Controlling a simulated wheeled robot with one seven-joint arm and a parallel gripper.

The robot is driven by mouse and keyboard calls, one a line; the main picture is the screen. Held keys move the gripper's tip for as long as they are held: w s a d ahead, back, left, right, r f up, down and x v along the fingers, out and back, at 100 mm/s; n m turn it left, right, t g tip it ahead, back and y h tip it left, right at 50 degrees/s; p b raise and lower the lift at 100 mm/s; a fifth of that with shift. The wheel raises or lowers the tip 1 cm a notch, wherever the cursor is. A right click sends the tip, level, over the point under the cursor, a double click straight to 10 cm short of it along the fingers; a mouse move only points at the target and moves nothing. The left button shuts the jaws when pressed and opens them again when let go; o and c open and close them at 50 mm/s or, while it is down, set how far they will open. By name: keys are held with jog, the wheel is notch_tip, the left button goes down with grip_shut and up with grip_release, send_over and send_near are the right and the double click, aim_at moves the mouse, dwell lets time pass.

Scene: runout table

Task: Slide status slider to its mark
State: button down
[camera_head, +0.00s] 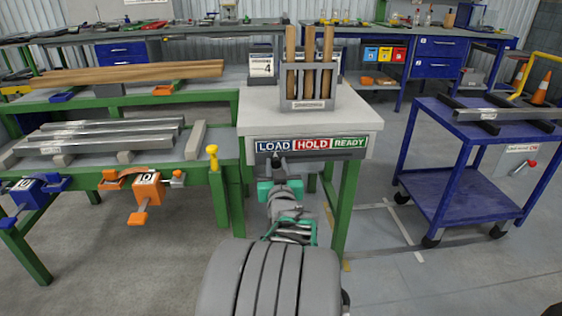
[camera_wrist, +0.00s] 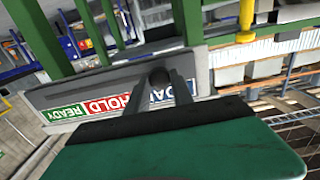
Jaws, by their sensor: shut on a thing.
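The status strip (camera_head: 310,144) runs along the front edge of the grey-topped table, with a blue LOAD, a red HOLD and a green READY label. It shows upside down in the wrist view (camera_wrist: 85,105). The slider's dark round knob (camera_wrist: 159,76) sits at the LOAD end of the dark rail. My gripper (camera_head: 281,163) is at the strip, below the right part of LOAD. In the wrist view my gripper (camera_wrist: 161,84) has its two fingers shut on the knob. The fingers cover part of LOAD. I cannot make out a separate mark.
A rack (camera_head: 308,86) with wooden handles stands on the grey tabletop (camera_head: 356,118). Orange clamps (camera_head: 147,188) stick out from the green bench on the left. A blue cart (camera_head: 468,200) stands on the right. The floor between table and cart is open.

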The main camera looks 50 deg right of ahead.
jog(key=shift+w+a, duration=0.15)
jog(key=shift+w, duration=0.05)
jog(key=c, duration=1.1)
grip_release()
jog(key=shift+s+a, duration=0.15)
jog(key=shift+s, duration=0.1)
jog(key=p+v, duration=0.1)
jog(key=v, duration=0.6)
jog(key=shift+a, duration=0.15)
